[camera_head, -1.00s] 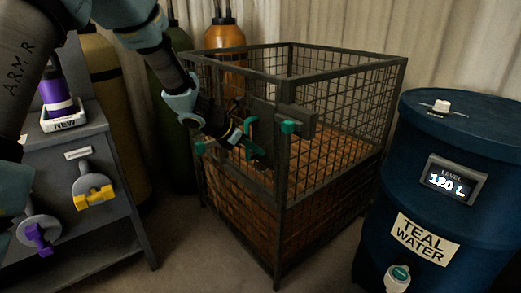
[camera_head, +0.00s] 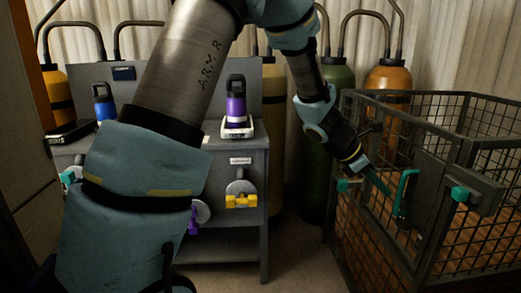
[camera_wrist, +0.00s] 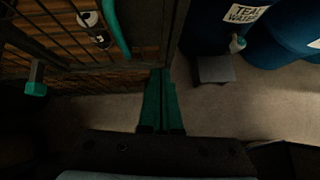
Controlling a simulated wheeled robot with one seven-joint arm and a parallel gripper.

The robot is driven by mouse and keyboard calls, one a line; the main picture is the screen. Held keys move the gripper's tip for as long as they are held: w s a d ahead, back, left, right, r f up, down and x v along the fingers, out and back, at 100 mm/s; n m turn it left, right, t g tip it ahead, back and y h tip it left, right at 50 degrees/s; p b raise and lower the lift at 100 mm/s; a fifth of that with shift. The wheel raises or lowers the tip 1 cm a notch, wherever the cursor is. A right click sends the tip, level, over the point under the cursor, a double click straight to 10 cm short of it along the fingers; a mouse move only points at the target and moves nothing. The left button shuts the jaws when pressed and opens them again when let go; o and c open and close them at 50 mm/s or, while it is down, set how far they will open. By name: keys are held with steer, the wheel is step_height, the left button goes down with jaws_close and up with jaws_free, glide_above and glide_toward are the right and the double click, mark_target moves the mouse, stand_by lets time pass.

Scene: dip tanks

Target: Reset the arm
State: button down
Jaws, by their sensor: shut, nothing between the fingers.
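My gripper (camera_head: 379,181) is at the right of the head view, in front of the wire cage (camera_head: 440,103). Its teal fingers (camera_wrist: 161,102) are shut together with nothing between them in the wrist view. They point close to the teal handle (camera_head: 403,193) on the cage front; in the wrist view the handle (camera_wrist: 116,28) lies apart from the fingertips, up and left. My arm crosses the middle of the head view and hides part of the cabinet.
A grey cabinet (camera_head: 228,165) carries a purple bottle (camera_head: 236,105) and a blue bottle (camera_head: 103,103). Yellow valve (camera_head: 241,201) sits on its front. Gas cylinders (camera_head: 386,85) stand behind. The wrist view shows blue barrels (camera_wrist: 222,28), a grey block (camera_wrist: 214,70) and bare floor.

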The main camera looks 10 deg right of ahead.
steer(key=a+f+m+t+y, duration=0.15)
steer(key=a+m+y, duration=0.45)
steer(key=a, duration=1.6)
steer(key=a+f+m+t+y, duration=0.1)
steer(key=a+m+t+y, duration=0.15)
steer(key=a+m, duration=1.45)
steer(key=a+r+n+p, duration=0.2)
steer(key=r+n+p, duration=0.1)
steer(key=r+p, duration=0.4)
steer(key=a+r+n+p, duration=0.3)
steer(key=r+p, duration=0.4)
steer(key=shift+w+g, duration=0.25)
steer(key=shift+g, duration=0.15)
